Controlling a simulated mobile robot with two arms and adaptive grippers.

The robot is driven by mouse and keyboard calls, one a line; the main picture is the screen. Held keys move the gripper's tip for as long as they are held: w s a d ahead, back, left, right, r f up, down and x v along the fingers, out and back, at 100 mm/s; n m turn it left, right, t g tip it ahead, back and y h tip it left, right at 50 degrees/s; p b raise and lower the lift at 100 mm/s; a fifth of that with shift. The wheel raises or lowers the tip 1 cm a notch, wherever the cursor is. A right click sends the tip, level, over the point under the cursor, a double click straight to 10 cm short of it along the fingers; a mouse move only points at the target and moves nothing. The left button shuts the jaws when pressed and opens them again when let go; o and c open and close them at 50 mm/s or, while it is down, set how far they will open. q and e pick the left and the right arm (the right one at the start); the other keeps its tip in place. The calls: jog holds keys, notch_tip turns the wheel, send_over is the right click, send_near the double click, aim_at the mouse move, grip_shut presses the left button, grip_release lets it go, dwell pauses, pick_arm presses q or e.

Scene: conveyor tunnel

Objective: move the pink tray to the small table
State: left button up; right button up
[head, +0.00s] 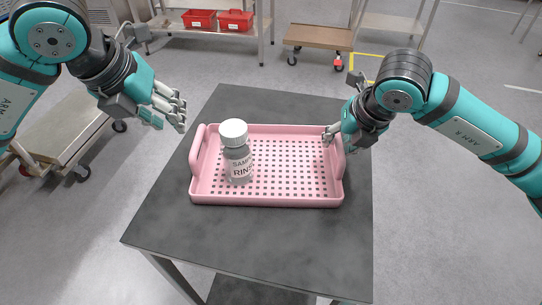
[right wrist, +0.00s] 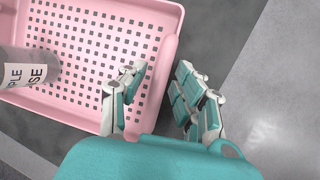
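The pink tray (head: 270,200) lies flat on a dark grey table (head: 270,240), with raised handles at its left and right ends. A white-capped sample bottle (head: 237,155) stands upright in its left half. The tray and bottle also show in the right wrist view, where the tray (right wrist: 95,12) fills the upper left. My left gripper (head: 167,120) is open and empty in the air, left of the tray and apart from it. My right gripper (head: 345,138) is at the tray's right handle. In the right wrist view its fingers (right wrist: 158,95) straddle the handle with a gap, apparently open.
A wheeled cart (head: 65,130) stands at the left, partly behind my left arm. A shelf with red bins (head: 235,20) and a low brown trolley (head: 318,38) stand at the back. The front of the table is bare. Open floor lies to the right.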

jog(key=v, duration=1.1)
jog(key=shift+r, duration=0.15)
jog(key=shift+d, duration=0.1)
